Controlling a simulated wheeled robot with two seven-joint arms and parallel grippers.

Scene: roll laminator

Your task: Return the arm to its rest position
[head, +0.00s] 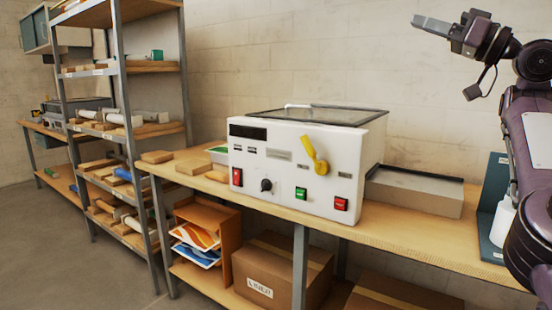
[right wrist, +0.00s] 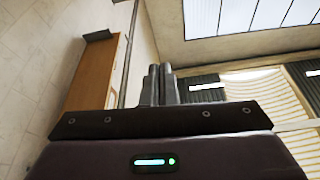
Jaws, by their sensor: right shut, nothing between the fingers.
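My right gripper (head: 433,26) is raised at the upper right of the head view, in front of the bare wall. It is above and to the right of the laminator (head: 290,170), well apart from it. In the right wrist view its fingers (right wrist: 159,84) are together with nothing between them. My right arm comes in along the right edge of the head view. The white laminator stands on the wooden bench, with a yellow lever, a black knob and red and green switches on its front. My left gripper is not in view.
A blue-green stand (head: 490,200) and a white bottle (head: 502,217) are close to my right arm. Shelves (head: 130,68) with blocks stand at left. Boxes (head: 275,270) are below. Air around the gripper is clear.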

